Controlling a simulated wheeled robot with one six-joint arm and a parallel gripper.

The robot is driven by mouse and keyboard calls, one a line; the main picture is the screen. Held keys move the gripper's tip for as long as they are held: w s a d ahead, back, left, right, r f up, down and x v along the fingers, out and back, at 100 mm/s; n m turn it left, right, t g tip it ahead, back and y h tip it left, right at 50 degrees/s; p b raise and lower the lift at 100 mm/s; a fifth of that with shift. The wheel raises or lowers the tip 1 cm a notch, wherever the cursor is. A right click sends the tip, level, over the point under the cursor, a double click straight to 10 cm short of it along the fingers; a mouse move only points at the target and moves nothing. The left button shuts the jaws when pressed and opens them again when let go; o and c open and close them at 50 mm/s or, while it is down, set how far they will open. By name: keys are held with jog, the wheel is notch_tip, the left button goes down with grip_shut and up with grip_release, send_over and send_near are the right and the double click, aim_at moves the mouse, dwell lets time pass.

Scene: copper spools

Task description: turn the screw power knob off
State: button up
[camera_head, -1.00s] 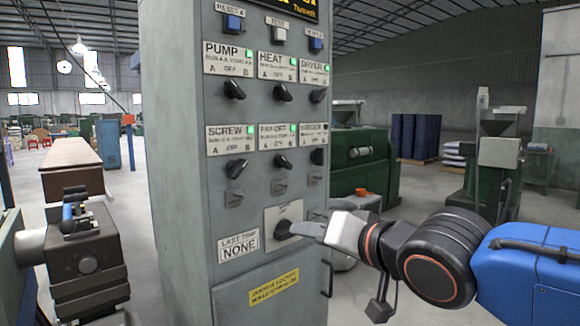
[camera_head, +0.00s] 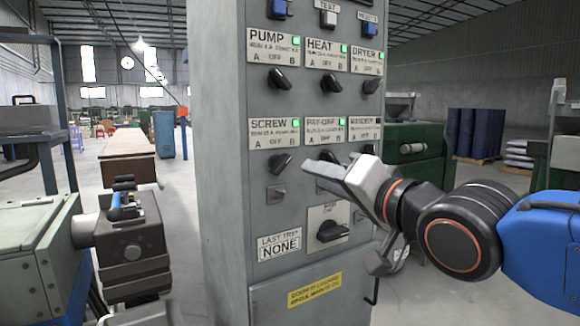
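The SCREW knob (camera_head: 281,163) is a black rotary knob on the grey control cabinet (camera_head: 225,200). It sits below the SCREW label plate (camera_head: 273,133), which reads A, OFF, B. The knob is tilted, slanting from lower left to upper right. The green lamp (camera_head: 296,124) at the plate's upper right is lit. My gripper (camera_head: 314,169) is just right of the SCREW knob, in front of the PAY-OFF knob, which it partly hides. It looks apart from the SCREW knob, though depth is hard to judge. Its fingers overlap in this view, so their opening is unclear.
PUMP (camera_head: 278,79), HEAT (camera_head: 330,84) and DRYER (camera_head: 372,85) knobs are in the row above. A larger black main knob (camera_head: 332,231) is below. A grey machine (camera_head: 130,240) stands left of the cabinet.

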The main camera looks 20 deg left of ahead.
aim_at(285, 165)
jog(key=x, duration=1.2)
grip_shut()
